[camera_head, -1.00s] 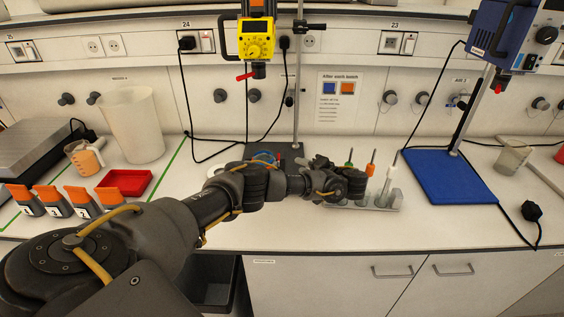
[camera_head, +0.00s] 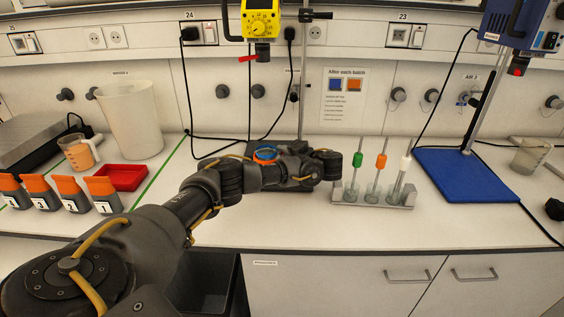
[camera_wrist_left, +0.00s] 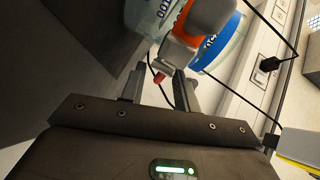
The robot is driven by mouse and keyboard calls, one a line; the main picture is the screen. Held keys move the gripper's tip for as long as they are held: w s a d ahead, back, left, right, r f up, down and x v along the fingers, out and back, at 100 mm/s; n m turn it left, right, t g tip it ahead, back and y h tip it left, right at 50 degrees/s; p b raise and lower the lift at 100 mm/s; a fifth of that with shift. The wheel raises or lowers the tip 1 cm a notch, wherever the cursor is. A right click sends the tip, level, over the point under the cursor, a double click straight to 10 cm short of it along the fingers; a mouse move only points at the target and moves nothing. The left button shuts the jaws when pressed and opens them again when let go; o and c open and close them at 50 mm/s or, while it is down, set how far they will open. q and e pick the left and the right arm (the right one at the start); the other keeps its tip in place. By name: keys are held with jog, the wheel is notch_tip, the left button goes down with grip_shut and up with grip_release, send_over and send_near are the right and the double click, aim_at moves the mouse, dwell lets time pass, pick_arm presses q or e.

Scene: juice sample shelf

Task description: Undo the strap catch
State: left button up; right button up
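A clear vessel with a blue band (camera_wrist_left: 217,50) and an orange strap (camera_wrist_left: 205,25) fills the top of the left wrist view. A grey block (camera_wrist_left: 178,52), which looks like the strap catch, sits at the strap's lower end with a small red tip (camera_wrist_left: 158,78) near it. My left gripper (camera_wrist_left: 158,90) has its two fingers apart just below the block; I see nothing held between them. In the head view the blue ring (camera_head: 265,154) shows behind my left arm, and my left gripper (camera_head: 328,165) is right of it. The catch is hidden there. My right gripper is out of view.
A rack (camera_head: 345,196) with several capped tubes stands right of my left gripper. A stand rod (camera_head: 303,80) rises behind the gripper, with a yellow device (camera_head: 262,20) above. A blue board (camera_head: 465,175) lies at right. The front bench is clear.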

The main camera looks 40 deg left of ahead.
pick_arm(q)
jog(key=shift+x, duration=0.8)
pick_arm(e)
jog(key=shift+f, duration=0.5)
pick_arm(q)
grip_shut()
